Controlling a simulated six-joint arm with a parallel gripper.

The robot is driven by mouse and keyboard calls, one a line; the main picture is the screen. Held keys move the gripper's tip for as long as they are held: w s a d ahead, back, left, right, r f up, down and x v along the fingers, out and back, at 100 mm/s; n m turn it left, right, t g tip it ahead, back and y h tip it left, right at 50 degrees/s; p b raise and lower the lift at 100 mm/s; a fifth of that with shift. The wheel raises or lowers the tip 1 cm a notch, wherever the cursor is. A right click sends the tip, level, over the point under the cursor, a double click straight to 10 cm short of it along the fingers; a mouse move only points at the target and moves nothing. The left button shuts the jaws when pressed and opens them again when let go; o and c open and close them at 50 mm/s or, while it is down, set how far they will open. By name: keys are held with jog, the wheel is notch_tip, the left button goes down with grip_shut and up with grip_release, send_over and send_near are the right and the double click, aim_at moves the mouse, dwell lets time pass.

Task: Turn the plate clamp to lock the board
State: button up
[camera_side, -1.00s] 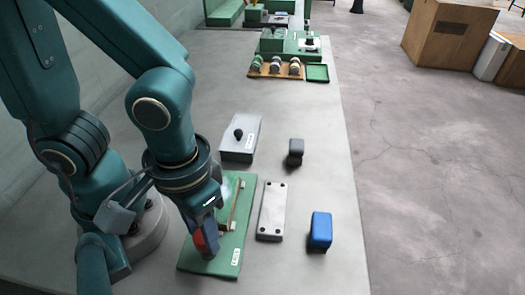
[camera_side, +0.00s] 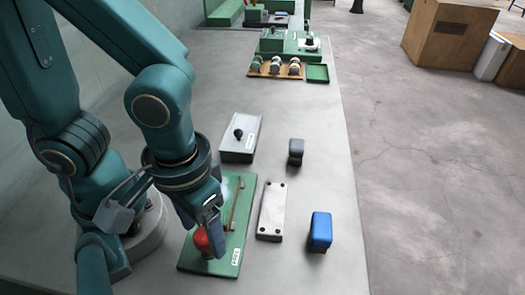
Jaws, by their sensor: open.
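The green board base (camera_side: 225,262) lies flat on the grey table, just in front of my arm, with a small white label near its front right corner. A red knob (camera_side: 202,240), likely the plate clamp's handle, stands on its left part. A thin brown strip (camera_side: 231,204) runs lengthwise along the base. My gripper (camera_side: 214,238) points down over the base, its fingers right beside the red knob. The jaws are open. The arm hides the back left of the base, and the fingers partly cover the knob.
A grey metal plate with corner holes (camera_side: 271,211) lies right of the base. A blue block (camera_side: 320,231) and a dark grey block (camera_side: 296,151) stand further right. A grey box with a black knob (camera_side: 240,140) sits behind. The table's right edge is close to the blue block.

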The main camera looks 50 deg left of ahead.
aim_at(202, 235)
jog(key=shift+r, duration=2.45)
jog(key=w+a+r+m+t, duration=0.2)
jog(key=w+a+r+t, duration=0.3)
jog(key=a, duration=0.4)
jog(key=shift+w+a+t, duration=0.2)
jog(key=shift+w+t, duration=0.1)
jog(key=shift+w, duration=0.4)
